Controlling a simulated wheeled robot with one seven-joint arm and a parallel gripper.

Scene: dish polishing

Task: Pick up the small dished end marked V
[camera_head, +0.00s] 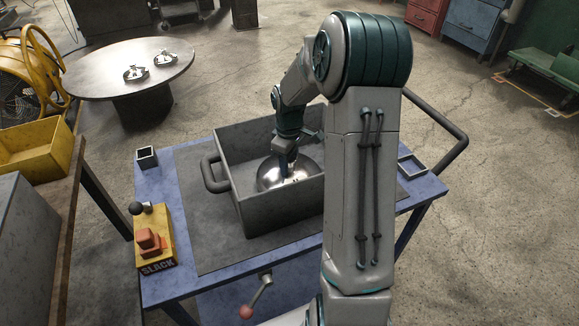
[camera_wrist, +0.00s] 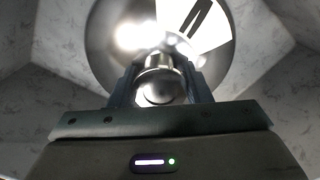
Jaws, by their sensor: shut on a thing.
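A shiny round dished end (camera_head: 269,179) lies inside the grey bin (camera_head: 283,215) on the blue cart. In the wrist view the dished end (camera_wrist: 108,32) fills the upper middle, with a white patch (camera_wrist: 216,28) bearing black strokes; the whole mark cannot be read. My gripper (camera_head: 287,163) reaches down into the bin. In the wrist view my gripper (camera_wrist: 165,75) has its two fingers on either side of a short shiny metal stub at the middle of the dish, shut on it. I cannot tell whether the dish is clear of the bin floor.
The bin's high walls surround my gripper. A yellow block marked SLACK (camera_head: 156,240) with a lever and a small open square box (camera_head: 147,157) stand on the cart's left. A round table (camera_head: 100,83) with two small items stands behind, left. A yellow fan (camera_head: 30,85) is far left.

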